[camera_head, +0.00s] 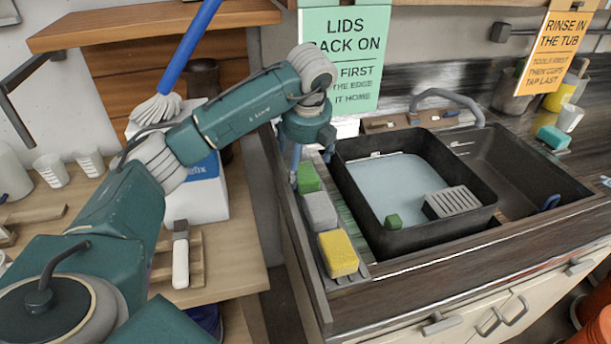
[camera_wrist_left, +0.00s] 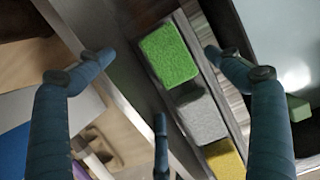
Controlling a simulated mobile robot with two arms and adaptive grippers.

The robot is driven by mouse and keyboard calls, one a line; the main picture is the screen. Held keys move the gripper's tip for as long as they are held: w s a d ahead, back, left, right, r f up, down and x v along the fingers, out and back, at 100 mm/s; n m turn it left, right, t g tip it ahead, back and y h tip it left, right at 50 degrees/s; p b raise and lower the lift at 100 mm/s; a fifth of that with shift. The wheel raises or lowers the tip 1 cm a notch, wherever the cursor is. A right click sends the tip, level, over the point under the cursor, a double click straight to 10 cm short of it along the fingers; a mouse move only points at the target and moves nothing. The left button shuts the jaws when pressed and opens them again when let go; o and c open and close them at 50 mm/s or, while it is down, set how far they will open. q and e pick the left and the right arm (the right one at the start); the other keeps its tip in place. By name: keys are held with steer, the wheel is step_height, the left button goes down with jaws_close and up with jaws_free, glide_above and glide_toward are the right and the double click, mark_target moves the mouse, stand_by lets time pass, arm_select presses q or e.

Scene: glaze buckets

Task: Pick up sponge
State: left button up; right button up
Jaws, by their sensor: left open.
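Three sponges lie in a row in a narrow tray along the left edge of the sink counter: a green sponge (camera_head: 309,179) at the back, a grey sponge (camera_head: 320,211) in the middle and a yellow sponge (camera_head: 338,254) in front. My left gripper (camera_head: 311,155) points down just above the back end of the row and partly hides the green sponge. In the left wrist view, the open, empty fingers (camera_wrist_left: 158,75) spread around the green sponge (camera_wrist_left: 168,54), with the grey sponge (camera_wrist_left: 200,118) and yellow sponge (camera_wrist_left: 228,162) beyond it. My right gripper is not in view.
A dark tub (camera_head: 440,237) of water holds a small green block (camera_head: 393,222) and a slatted grey piece (camera_head: 452,202). A teal sponge (camera_head: 553,137) lies at the far right. A brush (camera_head: 181,262) lies on the wooden table at left.

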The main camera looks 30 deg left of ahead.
mark_target(300, 174)
arm_select(q)
steer(key=p+x, duration=0.2)
steer(key=x, duration=0.2)
steer(key=shift+w+f, duration=0.15)
steer(key=shift+f, duration=0.15)
steer(key=shift+a+f, duration=0.15)
steer(key=shift+f, duration=0.15)
steer(key=shift+w+f, duration=0.1)
steer(key=shift+f, duration=0.25)
steer(key=shift+b, duration=0.3)
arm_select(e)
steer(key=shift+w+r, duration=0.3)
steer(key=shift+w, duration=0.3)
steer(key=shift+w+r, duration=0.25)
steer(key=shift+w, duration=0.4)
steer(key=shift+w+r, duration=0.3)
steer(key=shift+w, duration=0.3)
arm_select(q)
steer(key=c, duration=0.9)
